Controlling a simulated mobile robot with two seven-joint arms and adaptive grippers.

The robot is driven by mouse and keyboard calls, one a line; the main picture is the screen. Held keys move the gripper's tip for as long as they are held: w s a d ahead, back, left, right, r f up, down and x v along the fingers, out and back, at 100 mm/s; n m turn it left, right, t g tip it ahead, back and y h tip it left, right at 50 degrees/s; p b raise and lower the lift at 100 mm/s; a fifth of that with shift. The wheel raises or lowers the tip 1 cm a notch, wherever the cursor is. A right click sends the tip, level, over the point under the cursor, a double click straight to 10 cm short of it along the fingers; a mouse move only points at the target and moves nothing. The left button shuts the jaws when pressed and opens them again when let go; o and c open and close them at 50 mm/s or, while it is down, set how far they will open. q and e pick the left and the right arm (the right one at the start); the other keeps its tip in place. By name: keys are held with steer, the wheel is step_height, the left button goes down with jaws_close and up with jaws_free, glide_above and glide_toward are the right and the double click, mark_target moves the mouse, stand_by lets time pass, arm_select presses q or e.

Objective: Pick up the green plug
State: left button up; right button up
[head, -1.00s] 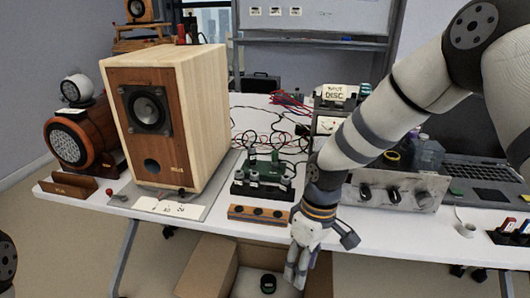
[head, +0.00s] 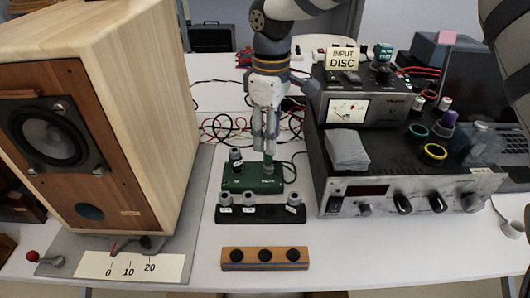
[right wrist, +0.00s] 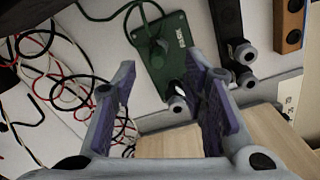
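The green plug (head: 268,171) stands on the right part of a small green box (head: 238,182), with a dark green cable leading off it. My right gripper (head: 264,152) points down just above the plug; in the head view its fingertips appear close to the plug's top. In the right wrist view its fingers (right wrist: 165,85) are spread apart with nothing held between them. There the green plug (right wrist: 156,46) shows beyond the fingertips, on the green box (right wrist: 178,30). I cannot tell whether a finger touches it. My left gripper is not in view.
A grey-topped plug (head: 236,157) stands left on the green box. In front are a black rack (head: 250,214) with several plugs and a wooden block (head: 265,259). A speaker (head: 160,110) stands left, an amplifier (head: 410,188) right. Loose cables (head: 215,125) lie behind.

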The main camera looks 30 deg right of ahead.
mark_target(268, 156)
steer(key=f, duration=0.6)
steer(key=shift+w+f, duration=0.3)
steer(key=shift+f, duration=0.1)
jaws_close()
